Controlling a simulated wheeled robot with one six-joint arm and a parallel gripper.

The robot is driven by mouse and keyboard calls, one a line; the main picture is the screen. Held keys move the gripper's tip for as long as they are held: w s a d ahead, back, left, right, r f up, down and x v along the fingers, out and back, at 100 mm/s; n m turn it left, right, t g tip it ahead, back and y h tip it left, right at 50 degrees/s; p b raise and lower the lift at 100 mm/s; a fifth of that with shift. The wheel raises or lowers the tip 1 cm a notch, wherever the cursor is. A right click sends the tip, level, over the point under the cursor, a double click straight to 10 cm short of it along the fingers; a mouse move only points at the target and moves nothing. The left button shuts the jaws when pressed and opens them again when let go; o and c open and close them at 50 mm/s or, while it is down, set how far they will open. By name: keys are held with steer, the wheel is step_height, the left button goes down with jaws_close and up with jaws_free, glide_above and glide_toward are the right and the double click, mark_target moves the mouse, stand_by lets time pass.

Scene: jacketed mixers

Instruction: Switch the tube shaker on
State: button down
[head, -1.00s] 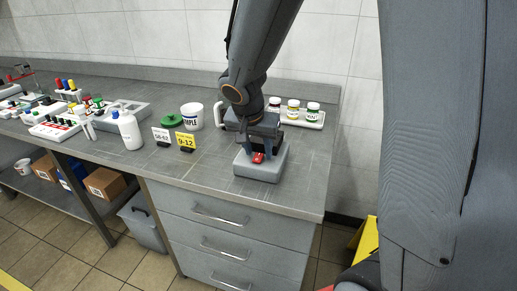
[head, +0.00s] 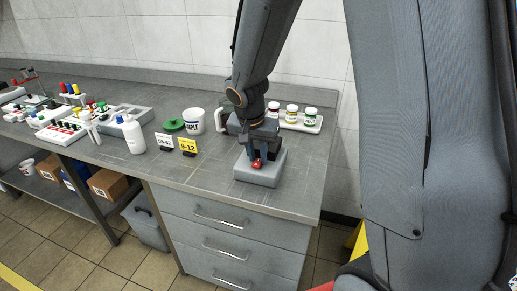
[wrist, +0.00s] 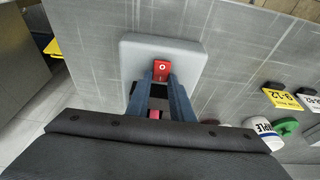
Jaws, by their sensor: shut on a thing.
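The tube shaker appears to be the grey box (head: 260,172) near the bench's right front edge. On its top is a red switch (wrist: 162,67) with a white round mark showing on it. The grey box fills the middle of the wrist view (wrist: 136,55). My gripper (head: 259,150) points down over the box, and its blue-grey fingers (wrist: 162,85) reach to the red switch from either side, shut on it. A smaller pinkish-red part shows between the fingers, closer to the wrist camera. The fingers hide the lower part of the switch.
A tray of small jars (head: 300,122) stands behind the box. A white sample tub (head: 195,121), green lid (head: 173,126), white bottle (head: 132,136) and yellow 9-12 sign (head: 187,145) stand to the left. The bench front beside the box is clear.

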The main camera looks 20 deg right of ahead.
mark_target(258, 161)
steer(key=shift+w+d+r+g+y+p, duration=0.15)
steer(key=shift+g+y+p, duration=0.4)
steer(key=shift+p, duration=2.25)
steer(key=shift+w+g+p, duration=0.15)
steer(key=shift+g+p, duration=0.2)
steer(key=shift+p, duration=0.35)
steer(key=shift+f, duration=0.2)
steer(key=c, duration=1.6)
jaws_free()
steer(key=shift+o, duration=0.2)
step_height(258, 161, up, 8)
steer(key=b, duration=0.2)
steer(key=shift+s+a+f, duration=0.15)
steer(key=shift+s+a, duration=0.05)
steer(key=shift+s, duration=0.15)
steer(key=s+f+n+b, duration=0.3)
steer(key=s+n, duration=0.4)
steer(key=s, duration=1)
steer(key=shift+y, duration=0.45)
